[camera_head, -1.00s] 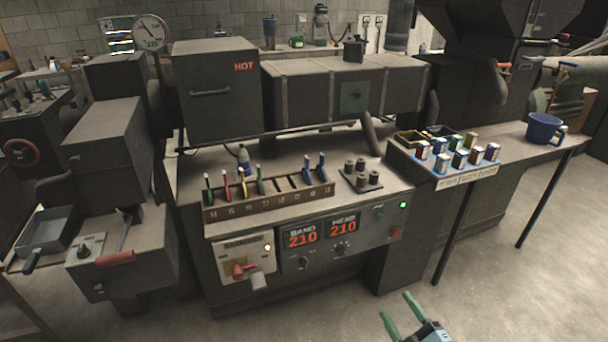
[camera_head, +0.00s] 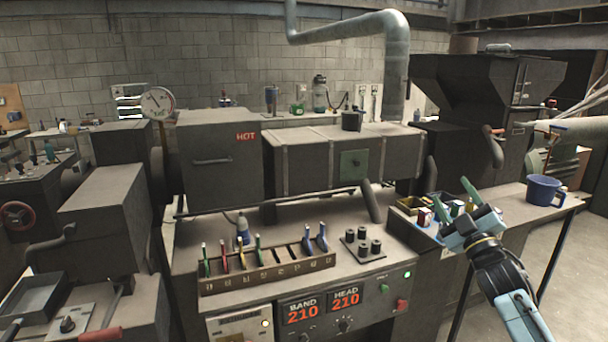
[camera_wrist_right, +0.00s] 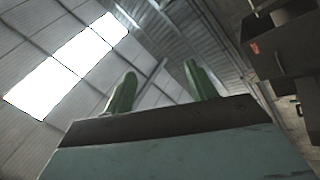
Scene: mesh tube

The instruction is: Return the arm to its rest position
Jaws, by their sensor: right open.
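My right gripper (camera_head: 452,202) has green fingers, spread apart and empty. In the head view it is raised in front of the side table at the right, and its arm comes up from the lower right. It covers part of the tray of small coloured boxes (camera_head: 412,205); I cannot tell how far apart they are. In the right wrist view the two green fingers (camera_wrist_right: 156,88) point up towards the roof and a bright skylight, with nothing between them. My left gripper is in neither view.
A dark machine with a box marked HOT (camera_head: 218,165) fills the middle. On its bench stand a slotted rack (camera_head: 268,275) with coloured tools and a block of dark cylinders (camera_head: 362,245). A blue mug (camera_head: 543,190) stands on the side table. Floor shows at the right.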

